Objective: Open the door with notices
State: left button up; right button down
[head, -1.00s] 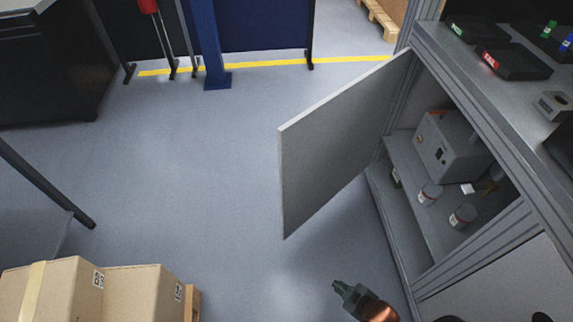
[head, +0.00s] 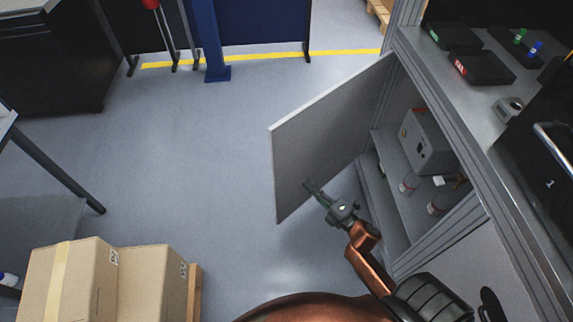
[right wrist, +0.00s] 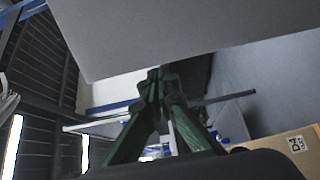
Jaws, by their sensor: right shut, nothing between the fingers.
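The grey cabinet door (head: 325,135) stands wide open, swung out to the left of the cabinet opening. Its inner face is toward me, and no notices show on that face; the outer face is hidden. My right gripper (head: 309,187) is shut and empty, with its fingertips in front of the door's inner face near the lower edge. I cannot tell whether they touch it. In the right wrist view the shut fingers (right wrist: 155,80) point toward the grey door panel (right wrist: 190,30). My left gripper is not in view.
Inside the cabinet a grey box-shaped device (head: 428,140) and small jars (head: 408,184) stand on a shelf. Black trays (head: 480,66) lie on the worktop above. Cardboard boxes (head: 68,285) stand at the lower left. The floor (head: 180,160) left of the door is clear.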

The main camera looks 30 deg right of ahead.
aim_at(280, 160)
jog(key=w+b, duration=0.1)
jog(key=w, duration=0.3)
jog(key=w+a, duration=0.1)
jog(key=w, duration=0.3)
jog(key=w+b, duration=0.1)
jog(key=w, duration=0.3)
jog(key=shift+a+f+b, duration=0.15)
jog(key=shift+a+b, duration=0.15)
jog(key=shift+a, duration=0.05)
jog(key=shift+w, duration=0.5)
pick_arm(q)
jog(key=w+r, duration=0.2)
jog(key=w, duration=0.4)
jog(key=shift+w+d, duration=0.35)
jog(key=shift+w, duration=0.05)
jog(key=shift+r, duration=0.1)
